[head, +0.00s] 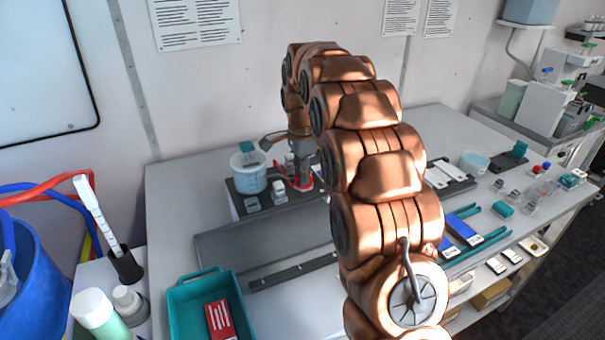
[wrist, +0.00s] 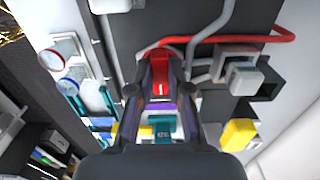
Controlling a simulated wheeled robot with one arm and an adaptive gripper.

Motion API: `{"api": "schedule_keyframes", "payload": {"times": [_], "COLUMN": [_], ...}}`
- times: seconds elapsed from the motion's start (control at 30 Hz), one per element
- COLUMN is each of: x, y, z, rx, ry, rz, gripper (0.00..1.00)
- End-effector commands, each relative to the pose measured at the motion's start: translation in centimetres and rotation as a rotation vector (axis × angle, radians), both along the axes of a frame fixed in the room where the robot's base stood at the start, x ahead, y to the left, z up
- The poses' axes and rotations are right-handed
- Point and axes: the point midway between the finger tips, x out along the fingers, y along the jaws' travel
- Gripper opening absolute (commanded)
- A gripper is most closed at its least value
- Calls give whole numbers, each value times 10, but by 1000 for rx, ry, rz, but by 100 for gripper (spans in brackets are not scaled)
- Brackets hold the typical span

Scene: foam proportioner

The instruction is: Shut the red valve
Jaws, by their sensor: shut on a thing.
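The red valve (wrist: 159,75) shows between my fingertips in the wrist view, as a red handle. My gripper (wrist: 160,88) is shut on it, with one dark finger on each side. In the head view my copper arm reaches over the bench and my gripper (head: 299,170) points down at a small dark rig at the back. Red parts (head: 281,183) show beside the gripper there. The valve's body and the exact angle of its handle are largely hidden by the fingers.
A red pipe (wrist: 245,38) and grey pipes run close beside the fingers in the wrist view. In the head view a white bucket (head: 248,175) stands left of the gripper. A teal bin (head: 185,298) is at the front left. The grey bench between is mostly clear.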

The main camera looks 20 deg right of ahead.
Motion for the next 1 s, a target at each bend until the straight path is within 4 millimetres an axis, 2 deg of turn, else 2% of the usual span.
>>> {"api": "schedule_keyframes", "payload": {"times": [0.1,0.57,0.77,1.0], "x": [0,0,0,-1], "y": [0,0,0,0], "z": [0,-2,-5,-5], "rx": [0,0,0,-1], "ry": [0,0,-2,-3], "rz": [0,42,153,365], "gripper": [0,0,0,0]}}
